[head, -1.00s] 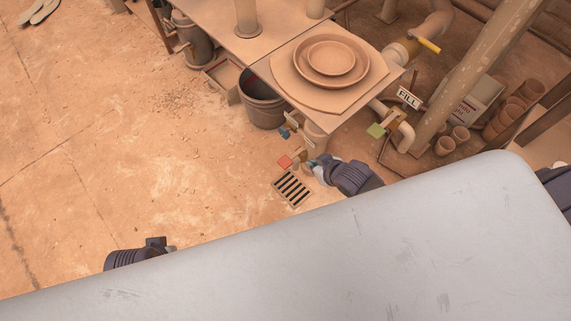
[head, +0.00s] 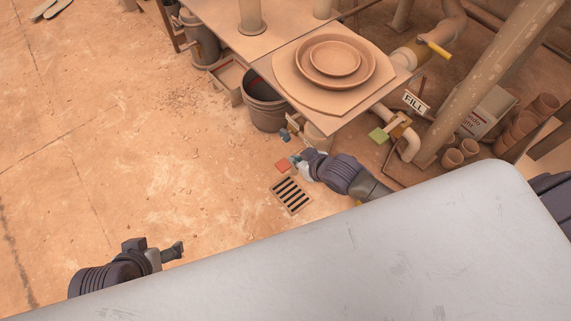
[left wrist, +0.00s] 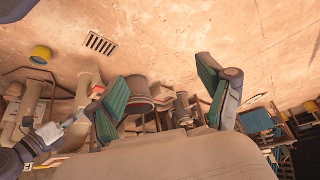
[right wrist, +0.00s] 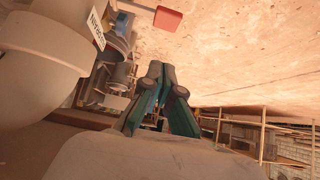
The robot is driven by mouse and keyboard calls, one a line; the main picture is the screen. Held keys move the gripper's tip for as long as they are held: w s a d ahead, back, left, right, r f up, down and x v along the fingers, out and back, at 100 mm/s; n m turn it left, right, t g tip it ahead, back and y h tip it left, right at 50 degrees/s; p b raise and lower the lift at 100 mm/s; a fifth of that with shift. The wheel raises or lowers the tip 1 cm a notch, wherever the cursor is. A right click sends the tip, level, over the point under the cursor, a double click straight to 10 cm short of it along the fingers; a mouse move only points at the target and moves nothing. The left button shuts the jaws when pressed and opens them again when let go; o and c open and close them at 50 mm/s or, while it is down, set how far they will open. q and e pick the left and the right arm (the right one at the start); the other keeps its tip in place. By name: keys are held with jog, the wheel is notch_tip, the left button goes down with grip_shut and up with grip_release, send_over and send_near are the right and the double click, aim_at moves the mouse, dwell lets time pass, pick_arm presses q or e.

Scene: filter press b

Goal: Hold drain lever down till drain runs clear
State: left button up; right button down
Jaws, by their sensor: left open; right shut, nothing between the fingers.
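The drain lever appears to be the lever with the red paddle (head: 281,166), low at the press's near corner, just above a slotted floor drain (head: 291,195). My right gripper (head: 297,160) is shut and empty, close to the right of the red paddle; whether they touch I cannot tell. In the right wrist view the paddle (right wrist: 168,19) is at the top, apart from the shut fingers (right wrist: 158,85). My left gripper (head: 176,250) is open and empty over bare floor; its spread fingers (left wrist: 165,98) fill the left wrist view. No flowing water is discernible at the drain.
A green paddle (head: 379,134) with a FILL sign (head: 413,102) stands to the right. A blue tag or handle (head: 284,134) is above the red paddle. A dark bucket (head: 266,108) stands under the table (head: 345,118).

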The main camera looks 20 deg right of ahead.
aim_at(280, 162)
pick_arm(q)
jog(key=w+d+r+t+h+b, duration=0.2)
jog(key=w+d+r+t+b, duration=0.15)
jog(key=w+r+t, duration=0.5)
pick_arm(e)
jog(key=x, duration=0.6)
jog(key=shift+f+p, duration=0.15)
jog(key=shift+p, duration=0.25)
jog(key=f, duration=0.1)
jog(key=f+b, duration=0.2)
jog(key=f, duration=0.1)
jog(key=shift+w+a, duration=0.15)
jog(key=shift+w, duration=0.15)
pick_arm(q)
jog(key=w+d+r+t+h, duration=0.2)
jog(key=w+r+t, duration=0.2)
jog(key=r, duration=0.4)
jog(key=shift+w+d+r+m+t, duration=0.15)
jog(key=shift+d+r+m+t, duration=0.2)
jog(key=shift+t, duration=0.4)
pick_arm(e)
jog(key=shift+f, duration=0.2)
pick_arm(q)
jog(key=shift+a, duration=0.1)
